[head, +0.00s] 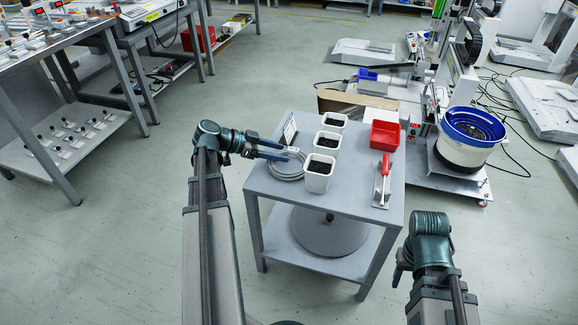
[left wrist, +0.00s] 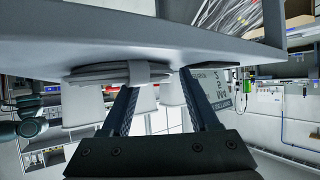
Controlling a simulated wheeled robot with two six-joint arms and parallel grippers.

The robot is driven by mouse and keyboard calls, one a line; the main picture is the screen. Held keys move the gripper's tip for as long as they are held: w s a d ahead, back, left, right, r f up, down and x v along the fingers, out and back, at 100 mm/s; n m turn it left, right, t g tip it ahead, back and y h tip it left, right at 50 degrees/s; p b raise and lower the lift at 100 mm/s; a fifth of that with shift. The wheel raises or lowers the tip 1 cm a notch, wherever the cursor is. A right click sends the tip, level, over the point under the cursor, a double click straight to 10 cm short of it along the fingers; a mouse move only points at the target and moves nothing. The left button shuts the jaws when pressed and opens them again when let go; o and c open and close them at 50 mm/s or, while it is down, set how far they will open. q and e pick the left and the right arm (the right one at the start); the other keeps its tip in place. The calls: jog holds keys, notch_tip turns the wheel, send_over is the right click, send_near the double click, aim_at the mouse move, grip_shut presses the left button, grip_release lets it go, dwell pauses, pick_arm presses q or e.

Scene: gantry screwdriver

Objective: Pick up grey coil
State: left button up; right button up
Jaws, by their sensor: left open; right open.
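The grey coil (head: 288,167) lies flat at the left side of the small grey table (head: 345,205) in the head view. My left gripper (head: 284,150) reaches in from the left, with its fingers at the coil's far edge. In the left wrist view, which is upside down, the coil (left wrist: 95,76) shows edge-on with a pale band around it. The open fingers (left wrist: 160,82) are close to it; I cannot tell whether they touch it. My right gripper (head: 399,272) is right of the table, partly hidden by its own arm, holding nothing visible.
White bins (head: 319,172) with dark contents stand right beside the coil. A small upright sign (head: 290,128) stands behind it. A red bin (head: 385,135) and a red-handled tool (head: 384,180) are on the table's right. Floor left of the table is clear.

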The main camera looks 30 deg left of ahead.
pick_arm(q)
grip_shut()
dwell(0.4)
notch_tip(320, 180, up, 10)
jog(key=p, duration=1)
